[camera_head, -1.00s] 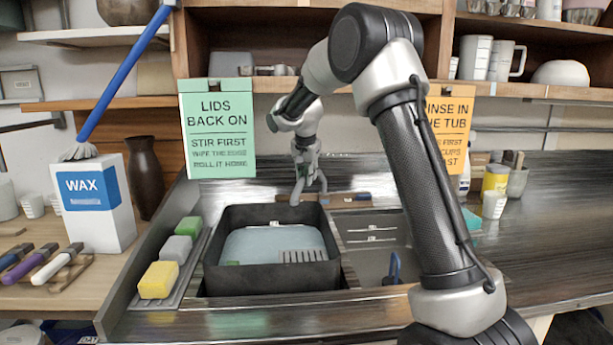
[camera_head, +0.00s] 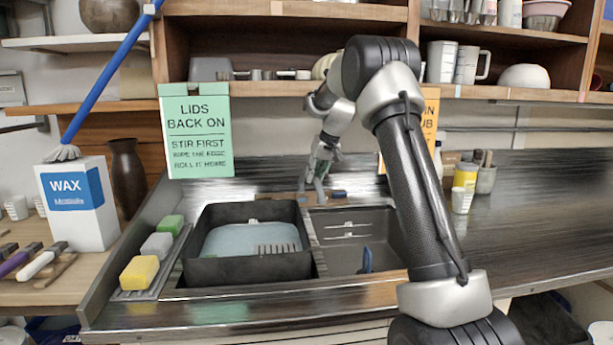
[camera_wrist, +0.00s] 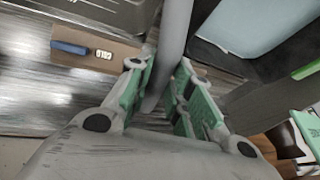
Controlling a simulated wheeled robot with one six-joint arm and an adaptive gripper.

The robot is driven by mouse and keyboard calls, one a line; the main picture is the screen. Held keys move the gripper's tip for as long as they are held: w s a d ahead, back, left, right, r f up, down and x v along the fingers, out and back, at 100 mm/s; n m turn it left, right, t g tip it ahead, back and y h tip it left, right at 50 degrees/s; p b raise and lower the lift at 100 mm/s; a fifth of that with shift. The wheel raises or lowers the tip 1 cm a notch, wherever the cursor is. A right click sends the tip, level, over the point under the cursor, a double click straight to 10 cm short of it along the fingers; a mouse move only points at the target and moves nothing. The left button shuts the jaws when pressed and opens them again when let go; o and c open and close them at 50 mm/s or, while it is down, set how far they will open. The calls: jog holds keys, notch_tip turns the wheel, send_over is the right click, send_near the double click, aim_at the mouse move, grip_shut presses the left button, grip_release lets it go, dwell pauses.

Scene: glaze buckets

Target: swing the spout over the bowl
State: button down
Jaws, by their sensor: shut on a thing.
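My gripper (camera_head: 318,182) is at the back edge of the sink, behind the divider between its two bowls. In the wrist view its green-padded fingers (camera_wrist: 161,75) are on either side of the grey tubular spout (camera_wrist: 175,28) and shut on it. In the head view the spout is small and partly hidden by my gripper, so where its outlet points is hard to tell. The right sink bowl (camera_head: 345,257) is open and holds a blue-handled tool (camera_head: 366,260). A black tub (camera_head: 250,270) with pale blue liquid fills the left side.
Yellow, grey and green sponges (camera_head: 139,272) lie on a rack left of the tub. A wax box (camera_head: 75,205) stands at left. A green sign (camera_head: 197,131) hangs from the shelf above. Right of the sink, the dark counter (camera_head: 540,215) is mostly clear.

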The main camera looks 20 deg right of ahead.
jog(key=shift+w+d+n+g+y, duration=0.15)
jog(key=shift+d+n+y, duration=0.15)
jog(key=shift+d+n, duration=0.65)
jog(key=shift+w+d+n+g+y, duration=0.15)
jog(key=shift+d+n+y, duration=0.15)
jog(key=shift+d+n, duration=0.6)
jog(key=shift+d, duration=0.25)
jog(key=c, duration=1.3)
grip_release()
jog(key=v, duration=1.2)
